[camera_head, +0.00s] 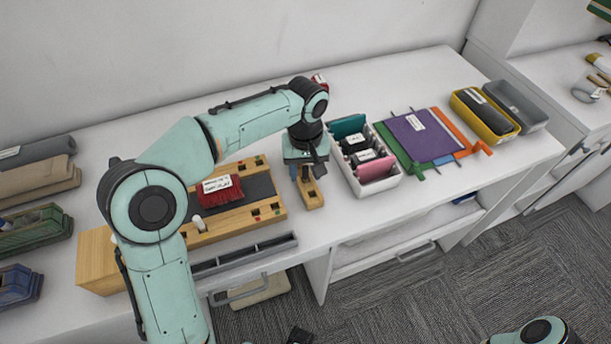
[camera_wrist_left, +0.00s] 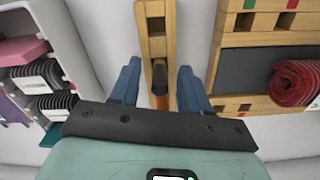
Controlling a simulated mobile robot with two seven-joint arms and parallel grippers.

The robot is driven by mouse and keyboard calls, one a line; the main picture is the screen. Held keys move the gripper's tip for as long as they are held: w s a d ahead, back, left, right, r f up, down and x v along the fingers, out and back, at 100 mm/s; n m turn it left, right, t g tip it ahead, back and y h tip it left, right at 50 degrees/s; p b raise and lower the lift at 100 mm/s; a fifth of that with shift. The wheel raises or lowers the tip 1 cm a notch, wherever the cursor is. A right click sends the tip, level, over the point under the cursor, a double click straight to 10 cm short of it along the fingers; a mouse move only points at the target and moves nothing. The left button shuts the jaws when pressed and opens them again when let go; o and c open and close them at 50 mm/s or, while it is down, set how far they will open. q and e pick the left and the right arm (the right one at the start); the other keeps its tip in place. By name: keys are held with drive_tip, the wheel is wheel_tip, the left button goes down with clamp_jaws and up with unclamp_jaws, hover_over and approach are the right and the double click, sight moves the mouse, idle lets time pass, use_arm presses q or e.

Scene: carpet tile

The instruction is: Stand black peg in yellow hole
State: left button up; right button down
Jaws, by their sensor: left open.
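My left gripper (camera_head: 306,172) points down over a narrow wooden block (camera_head: 311,197) with square holes. In the left wrist view its blue fingers (camera_wrist_left: 158,88) are open, one on each side of the block. A dark-topped peg (camera_wrist_left: 160,74), apparently the black peg, stands in the block between the fingers; no grip on it shows. A larger wooden board (camera_head: 268,211) lies to the left, with square holes and small red, green and dark marks along its edges. I cannot make out a yellow mark. My right gripper is not in view.
A red rolled cloth (camera_head: 222,190) lies on the board's dark middle. A white bin (camera_head: 376,184) with colored items stands close right of the block. A grey tray (camera_head: 243,256) lies at the front edge. A purple folder (camera_head: 422,136) and yellow bin (camera_head: 484,116) are farther right.

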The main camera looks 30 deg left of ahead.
use_arm(q)
drive_tip(key=shift+f, duration=0.3)
clamp_jaws()
drive_tip(key=shift+r, duration=0.15)
